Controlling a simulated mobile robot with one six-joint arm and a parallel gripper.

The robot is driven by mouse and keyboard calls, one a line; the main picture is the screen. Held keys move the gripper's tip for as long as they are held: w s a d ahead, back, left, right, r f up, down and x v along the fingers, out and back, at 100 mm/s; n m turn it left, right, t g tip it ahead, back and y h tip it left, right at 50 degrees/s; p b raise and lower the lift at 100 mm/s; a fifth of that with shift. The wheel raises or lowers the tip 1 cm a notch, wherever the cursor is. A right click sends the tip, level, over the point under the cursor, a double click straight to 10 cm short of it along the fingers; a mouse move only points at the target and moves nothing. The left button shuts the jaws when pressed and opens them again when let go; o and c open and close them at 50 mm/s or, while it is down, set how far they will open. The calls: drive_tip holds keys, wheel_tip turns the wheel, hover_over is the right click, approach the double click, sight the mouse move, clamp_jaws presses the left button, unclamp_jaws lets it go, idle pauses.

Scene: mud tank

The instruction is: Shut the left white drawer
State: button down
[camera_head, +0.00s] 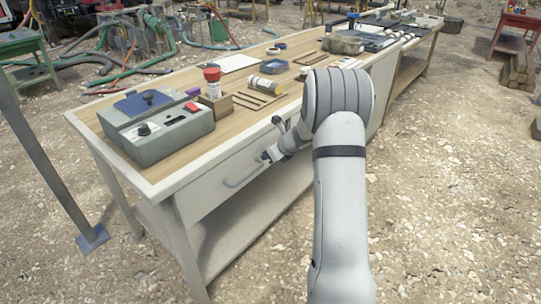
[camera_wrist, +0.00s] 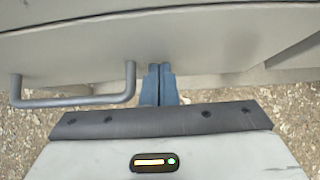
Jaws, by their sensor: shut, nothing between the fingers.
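The left white drawer (camera_head: 222,184) is in the front of the wooden-topped workbench. Its front panel (camera_wrist: 190,40) fills the upper part of the wrist view. Its grey bar handle (camera_head: 245,177) also shows in the wrist view (camera_wrist: 75,101), left of my fingers. My gripper (camera_head: 266,157) is at the drawer front, near the right end of the handle. Its blue fingers (camera_wrist: 158,70) are together and empty, with tips at or very near the panel's lower part. Contact is unclear. The drawer looks nearly flush with the bench; any small gap cannot be judged.
A grey box with a blue lid (camera_head: 155,120), a red-capped bottle (camera_head: 213,83) and small items stand on the benchtop (camera_head: 180,158). A lower shelf (camera_head: 250,215) runs under the drawer. A metal post (camera_head: 45,150) stands at left. Open gravel lies in front.

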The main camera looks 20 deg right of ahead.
drive_tip(key=s+d+f+p+v, duration=0.1)
drive_tip(key=s+f+p+v, duration=0.1)
drive_tip(key=v, duration=1.1)
drive_tip(key=s+a+r+n+g+p, duration=0.4)
drive_tip(key=s+a+r+n+p, duration=0.4)
drive_tip(key=s+a+r+n, duration=0.7)
drive_tip(key=s+a+r+n+g+h+p, duration=0.1)
drive_tip(key=s+r+n+h+p, duration=0.3)
drive_tip(key=s+n, duration=1)
wheel_tip(320, 180, up, 5)
drive_tip(key=s+p, duration=0.2)
drive_tip(key=p, duration=0.1)
drive_tip(key=shift+a+n+h, duration=0.3)
drive_tip(key=shift+a+n, duration=0.05)
drive_tip(key=shift+n, duration=0.05)
drive_tip(key=shift+f, duration=0.1)
